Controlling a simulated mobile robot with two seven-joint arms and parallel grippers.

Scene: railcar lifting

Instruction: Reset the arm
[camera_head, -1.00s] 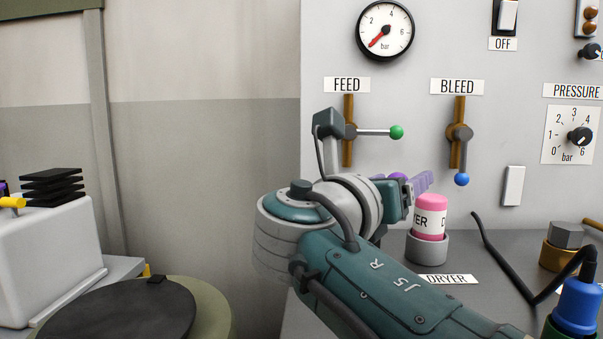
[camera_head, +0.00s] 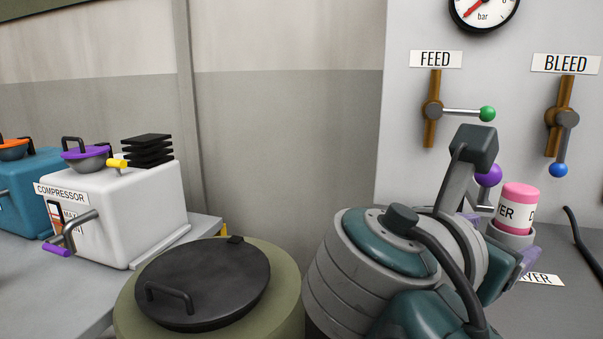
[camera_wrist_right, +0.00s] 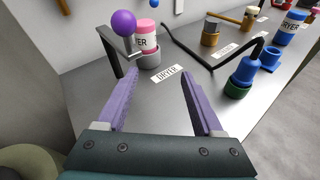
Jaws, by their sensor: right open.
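My right gripper (camera_wrist_right: 146,88) is open, with its two purple fingers apart and nothing between them in the right wrist view. In the head view the right gripper (camera_head: 498,240) is mostly hidden behind my own wrist. It is above the grey bench, in front of the pink dryer canister (camera_head: 519,203). The canister (camera_wrist_right: 146,36) stands upright in a grey holder beyond the fingertips. A purple ball knob (camera_wrist_right: 123,23) on a grey lever is just left of it, apart from the fingers. My left gripper is not in view.
The FEED lever (camera_head: 462,112) points right and the BLEED lever (camera_head: 562,145) points down. At left are a white compressor box (camera_head: 150,205) and a round dark lid (camera_head: 205,285). Blue canisters (camera_wrist_right: 290,22) and a black hose (camera_wrist_right: 190,55) are on the bench.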

